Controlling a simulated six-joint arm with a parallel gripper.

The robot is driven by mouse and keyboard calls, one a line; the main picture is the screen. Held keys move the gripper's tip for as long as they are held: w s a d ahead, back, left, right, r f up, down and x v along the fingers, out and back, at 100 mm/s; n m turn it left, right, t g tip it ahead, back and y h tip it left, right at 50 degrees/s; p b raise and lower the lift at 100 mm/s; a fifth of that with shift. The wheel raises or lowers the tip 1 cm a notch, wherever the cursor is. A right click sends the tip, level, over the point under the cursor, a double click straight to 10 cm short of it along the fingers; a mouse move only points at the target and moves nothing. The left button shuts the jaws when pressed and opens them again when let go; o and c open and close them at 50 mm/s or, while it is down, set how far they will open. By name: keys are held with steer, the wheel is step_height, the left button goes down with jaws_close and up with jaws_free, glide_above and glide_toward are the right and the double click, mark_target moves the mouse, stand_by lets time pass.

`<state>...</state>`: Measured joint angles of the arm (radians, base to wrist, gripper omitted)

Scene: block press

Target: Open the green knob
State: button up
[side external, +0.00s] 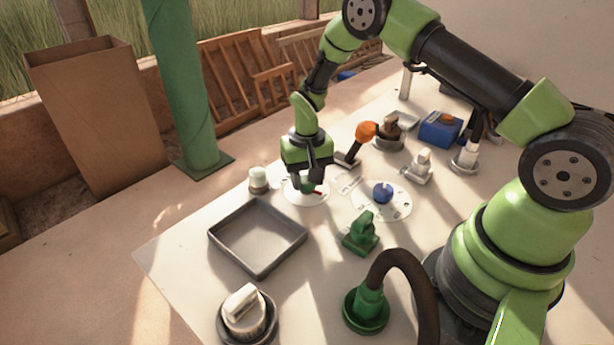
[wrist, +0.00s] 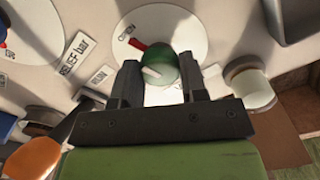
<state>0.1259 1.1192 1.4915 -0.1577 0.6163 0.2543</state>
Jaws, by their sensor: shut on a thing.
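The green knob (wrist: 162,62) sits on a round white plate (wrist: 185,30) in the wrist view. A red marker lies on the plate beside the knob, close to a printed word that looks like OPEN, and a white mark shows on the knob's top. My gripper (wrist: 159,78) is shut on the green knob, one dark finger on each side. In the side view my gripper (side external: 308,182) points down over the white plate (side external: 296,200), and its fingers mostly hide the knob.
A blue knob (side external: 382,192) on another white plate stands to the right. A white-capped button (side external: 258,178) is close on the left. A grey tray (side external: 232,265), a green switch (side external: 361,235) and an orange-handled lever (side external: 365,131) stand around. A green post (side external: 182,80) rises behind.

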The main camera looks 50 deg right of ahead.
steer(key=shift+m, duration=0.5)
steer(key=o, duration=0.9)
steer(key=shift+r, duration=0.15)
step_height(320, 180, up, 10)
steer(key=shift+f, duration=0.15)
steer(key=s+a+r+t, duration=0.2)
steer(key=s+r, duration=0.1)
steer(key=r, duration=0.7)
steer(key=s+a+r+n+t, duration=0.1)
steer(key=s+r, duration=0.2)
steer(key=s, duration=0.3)
steer(key=s+a+r+n+t+y, duration=0.1)
steer(key=s+a+r+t, duration=0.1)
steer(key=s, duration=0.4)
steer(key=s+a+r+n+t+y, duration=0.1)
steer(key=s+a+r+t, duration=0.1)
steer(key=s+r, duration=0.3)
steer(key=shift+s+a, duration=0.2)
steer(key=shift+s, duration=0.8)
